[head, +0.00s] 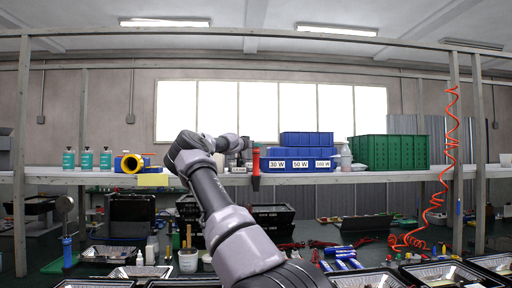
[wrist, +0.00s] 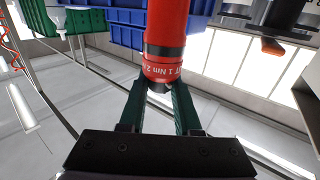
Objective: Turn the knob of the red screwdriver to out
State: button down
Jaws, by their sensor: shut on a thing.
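The red screwdriver (head: 256,161) hangs upright at the shelf's front edge in the head view. In the wrist view its red body (wrist: 166,22) runs down from the top, with a dark band above a red knob ring (wrist: 163,68). My gripper (wrist: 158,90) is shut on the knob end, one dark green finger on each side. In the head view the gripper is small beside the screwdriver and its fingers cannot be made out.
Blue bins (head: 297,165) labelled 30 W, 50 W and 100 W stand just right of the screwdriver. A green crate (head: 390,152) is further right, with a white bottle (head: 346,157) between. A crowded bench lies below the shelf (head: 395,176).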

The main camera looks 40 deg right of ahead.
jog(key=m+g+h, duration=0.1)
jog(key=m+g, duration=0.1)
jog(key=g, duration=0.2)
jog(key=shift+d+r+m, duration=0.1)
jog(key=shift+m, duration=0.3)
jog(key=shift+m+g, duration=0.5)
jog(key=shift+g, duration=0.4)
jog(key=c, duration=0.6)
grip_release()
jog(key=a, duration=1.1)
jog(key=shift+s, duration=0.35)
